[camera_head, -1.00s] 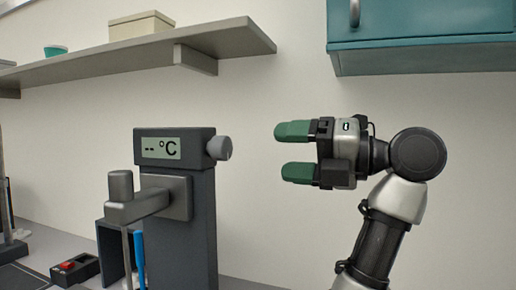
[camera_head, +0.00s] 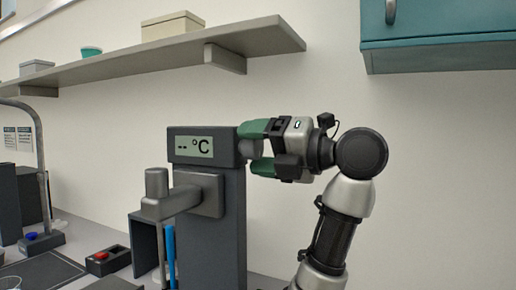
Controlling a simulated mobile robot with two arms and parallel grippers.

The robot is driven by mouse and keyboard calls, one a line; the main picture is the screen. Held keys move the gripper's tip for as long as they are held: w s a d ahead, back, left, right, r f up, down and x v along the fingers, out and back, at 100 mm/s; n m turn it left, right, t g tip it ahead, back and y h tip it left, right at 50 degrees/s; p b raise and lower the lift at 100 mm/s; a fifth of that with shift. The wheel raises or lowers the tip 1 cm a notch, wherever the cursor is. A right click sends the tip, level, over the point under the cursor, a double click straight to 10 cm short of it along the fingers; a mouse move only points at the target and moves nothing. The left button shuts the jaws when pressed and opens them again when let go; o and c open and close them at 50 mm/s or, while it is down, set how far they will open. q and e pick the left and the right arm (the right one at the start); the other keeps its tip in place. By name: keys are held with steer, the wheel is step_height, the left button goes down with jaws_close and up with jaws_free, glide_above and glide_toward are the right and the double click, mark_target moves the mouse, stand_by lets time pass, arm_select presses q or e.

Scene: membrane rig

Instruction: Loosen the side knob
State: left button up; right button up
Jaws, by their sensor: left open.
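The grey side knob (camera_head: 250,149) sticks out from the right side of a dark grey column unit (camera_head: 227,225) with a small display (camera_head: 194,147) reading "-- °C". My left gripper (camera_head: 259,149) is at the knob, with one green fingertip above it and one below. The gripper is open, and the knob lies between its fingers. The fingers partly hide the knob, and I cannot tell whether they touch it. My right gripper is not in view.
A grey arm-like bracket (camera_head: 190,199) juts from the column's front. A shelf (camera_head: 130,65) hangs above, and a teal cabinet (camera_head: 440,40) is at upper right. A black box with a red button (camera_head: 101,256) sits at lower left. The wall right of the column is clear.

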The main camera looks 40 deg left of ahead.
arm_select(q)
steer(key=c, duration=0.9)
steer(key=shift+n, duration=0.4)
steer(key=n, duration=0.4)
steer(key=shift+w+f, duration=0.1)
steer(key=n+b, duration=0.1)
steer(key=n, duration=0.8)
steer(key=shift+b, duration=0.4)
steer(key=shift+w+n, duration=0.1)
steer(key=shift+n, duration=1.9)
